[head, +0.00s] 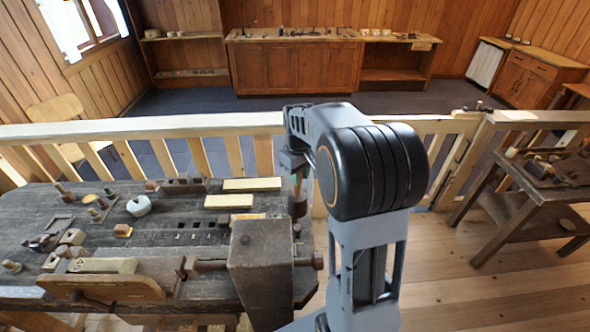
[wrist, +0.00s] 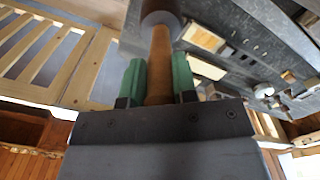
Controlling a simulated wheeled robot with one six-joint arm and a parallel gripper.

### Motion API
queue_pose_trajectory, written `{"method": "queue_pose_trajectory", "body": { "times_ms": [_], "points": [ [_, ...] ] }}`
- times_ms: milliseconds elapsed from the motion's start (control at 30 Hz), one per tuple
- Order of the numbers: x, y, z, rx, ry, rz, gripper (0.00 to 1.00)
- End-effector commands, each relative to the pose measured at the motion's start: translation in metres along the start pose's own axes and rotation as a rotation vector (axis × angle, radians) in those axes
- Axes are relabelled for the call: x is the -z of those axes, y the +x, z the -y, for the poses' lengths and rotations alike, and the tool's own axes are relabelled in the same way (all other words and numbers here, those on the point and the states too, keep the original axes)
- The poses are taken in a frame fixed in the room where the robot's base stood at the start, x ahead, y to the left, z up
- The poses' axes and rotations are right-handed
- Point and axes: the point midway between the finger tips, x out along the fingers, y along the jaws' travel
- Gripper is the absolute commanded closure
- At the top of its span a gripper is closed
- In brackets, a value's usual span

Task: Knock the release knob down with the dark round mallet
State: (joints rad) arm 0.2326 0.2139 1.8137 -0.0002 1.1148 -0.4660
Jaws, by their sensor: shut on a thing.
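My gripper (wrist: 159,82) is shut on the handle of the mallet (wrist: 160,60), with a green finger on each side of the brown wooden handle. The mallet's dark round head (wrist: 161,18) points away from the gripper, at the top of the wrist view. In the head view the mallet (head: 298,208) hangs below my gripper near the bench's right end, partly hidden by my arm. A small dark fitting (head: 480,106) sits on top of the fence by the gate at right; I cannot tell for sure whether it is the release knob.
A dark workbench (head: 160,222) at left carries blocks, tools and a white round pot (head: 139,206). A big wooden vise (head: 262,262) stands at its right end. A wooden fence (head: 200,124) runs behind. A small table (head: 550,200) stands at right; the floor before it is clear.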

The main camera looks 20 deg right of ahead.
Motion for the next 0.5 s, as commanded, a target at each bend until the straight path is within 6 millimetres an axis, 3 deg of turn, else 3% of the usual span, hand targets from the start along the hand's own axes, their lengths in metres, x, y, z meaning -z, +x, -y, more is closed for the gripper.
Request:
{"method": "queue_pose_trajectory", "body": {
  "times_ms": [500],
  "points": [
    [0.000, 0.040, 0.000, -0.001, 0.000, -0.001, 1.00]
  ]
}}
